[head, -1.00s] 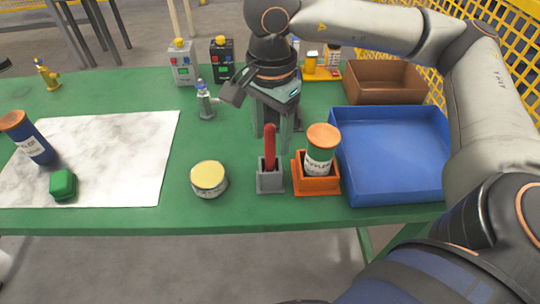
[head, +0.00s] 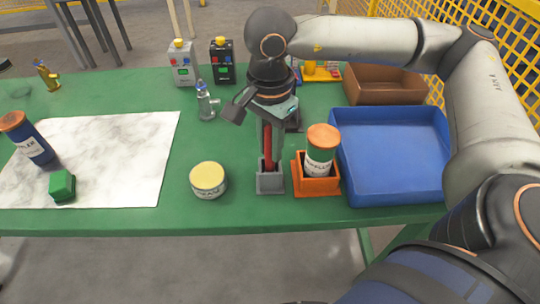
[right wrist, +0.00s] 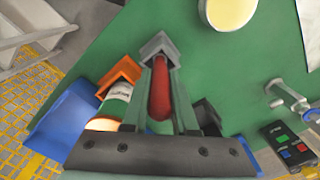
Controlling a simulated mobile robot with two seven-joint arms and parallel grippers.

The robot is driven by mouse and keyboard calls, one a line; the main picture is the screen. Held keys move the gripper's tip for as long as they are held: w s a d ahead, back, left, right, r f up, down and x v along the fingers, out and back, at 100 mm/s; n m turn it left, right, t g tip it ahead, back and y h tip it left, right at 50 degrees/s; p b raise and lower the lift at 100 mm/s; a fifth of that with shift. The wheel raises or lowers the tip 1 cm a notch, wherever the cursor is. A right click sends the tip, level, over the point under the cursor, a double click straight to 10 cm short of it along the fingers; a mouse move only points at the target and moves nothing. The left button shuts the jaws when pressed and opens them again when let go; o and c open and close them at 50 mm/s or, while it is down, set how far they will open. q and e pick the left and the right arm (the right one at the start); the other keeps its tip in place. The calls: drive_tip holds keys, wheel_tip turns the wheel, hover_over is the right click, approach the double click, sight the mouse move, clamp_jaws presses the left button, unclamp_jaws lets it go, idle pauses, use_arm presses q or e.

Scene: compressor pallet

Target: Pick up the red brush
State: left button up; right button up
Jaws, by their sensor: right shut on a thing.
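The red brush (head: 268,150) stands upright in a small grey holder (head: 270,184) near the table's front edge. My right gripper (head: 268,145) has come down over it from above and is shut on its red handle. In the right wrist view the red brush (right wrist: 160,90) lies between the two fingers (right wrist: 161,85), with the grey holder (right wrist: 158,46) beyond the fingertips. The brush's lower end is hidden inside the holder. My left gripper is not clearly in view; only a dark bit shows at the far left edge.
A yellow-lidded tin (head: 208,180) stands left. The front strip of table is clear.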

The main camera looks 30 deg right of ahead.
sight(270, 125)
clamp_jaws()
wheel_tip(270, 125, up, 10)
drive_tip(key=shift+r+p, duration=0.1)
drive_tip(key=shift+p, duration=0.35)
idle(2.2)
